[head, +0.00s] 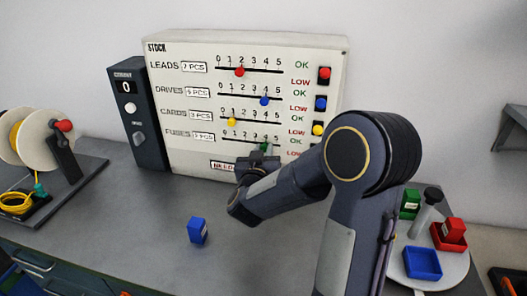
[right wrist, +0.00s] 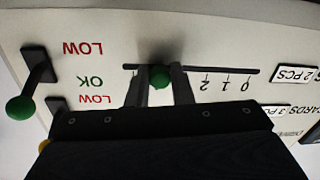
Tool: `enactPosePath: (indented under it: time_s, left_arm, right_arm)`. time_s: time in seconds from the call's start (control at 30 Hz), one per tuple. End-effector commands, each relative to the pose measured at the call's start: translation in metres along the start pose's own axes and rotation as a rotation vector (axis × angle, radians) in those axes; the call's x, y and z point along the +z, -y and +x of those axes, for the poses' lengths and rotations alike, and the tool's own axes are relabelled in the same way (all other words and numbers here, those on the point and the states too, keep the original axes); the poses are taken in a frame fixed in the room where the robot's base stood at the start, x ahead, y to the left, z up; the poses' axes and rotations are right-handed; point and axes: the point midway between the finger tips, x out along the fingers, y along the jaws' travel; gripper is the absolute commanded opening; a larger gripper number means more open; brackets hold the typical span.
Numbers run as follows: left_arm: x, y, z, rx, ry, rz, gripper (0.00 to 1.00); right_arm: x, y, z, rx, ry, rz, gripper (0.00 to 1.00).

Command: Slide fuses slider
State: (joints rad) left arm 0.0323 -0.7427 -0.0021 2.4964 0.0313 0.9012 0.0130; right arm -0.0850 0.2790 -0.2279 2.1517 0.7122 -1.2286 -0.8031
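The white STOCK board (head: 185,120) has LEADS, DRIVES, CARDS and FUSES slider rows. The FUSES slider is a green knob (head: 264,147) on the lowest track, right of the middle, near the upper marks. The green knob also shows in the right wrist view (right wrist: 159,77), where the board appears upside down. My right gripper (right wrist: 159,88) has one finger on each side of the knob, apparently touching it; the marks there are hidden. In the head view the right gripper (head: 260,160) is partly hidden by my arm. My left gripper is not in view.
A red knob (head: 240,72), blue knob (head: 264,101) and yellow knob (head: 232,122) sit on the upper tracks. A dark box (head: 138,115) stands left of the board. A blue block (head: 198,230) lies on the bench. A round tray (head: 440,278) with bins is at right.

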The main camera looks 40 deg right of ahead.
Motion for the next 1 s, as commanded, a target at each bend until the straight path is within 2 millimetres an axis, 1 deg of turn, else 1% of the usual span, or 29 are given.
enactPosePath:
  time_s: [0.03,0.1,0.37,0.53,0.6,0.83,0.87,1.0]
  left_arm:
    - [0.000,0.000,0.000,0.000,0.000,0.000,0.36]
    - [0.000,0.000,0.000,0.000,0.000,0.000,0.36]
    - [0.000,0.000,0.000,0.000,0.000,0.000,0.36]
    - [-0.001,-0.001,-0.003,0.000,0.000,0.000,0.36]
    - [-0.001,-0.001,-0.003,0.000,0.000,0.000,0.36]
    - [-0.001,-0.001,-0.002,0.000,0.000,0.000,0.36]
    - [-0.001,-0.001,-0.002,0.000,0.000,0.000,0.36]
    - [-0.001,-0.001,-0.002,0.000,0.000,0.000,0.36]
  right_arm:
    - [0.000,0.000,0.000,0.000,0.000,0.000,0.09]
    - [0.000,0.000,0.000,0.000,0.000,0.000,0.00]
    - [-0.001,0.003,0.000,-0.001,-0.001,0.000,0.00]
    - [-0.005,0.025,0.001,-0.004,-0.002,0.000,0.00]
    - [-0.005,0.030,0.002,-0.002,-0.001,0.000,0.00]
    - [-0.005,0.030,0.002,0.000,-0.001,0.000,0.00]
    - [-0.005,0.030,0.002,0.000,-0.001,0.000,0.23]
    - [-0.005,0.030,0.002,0.000,-0.001,0.000,0.41]
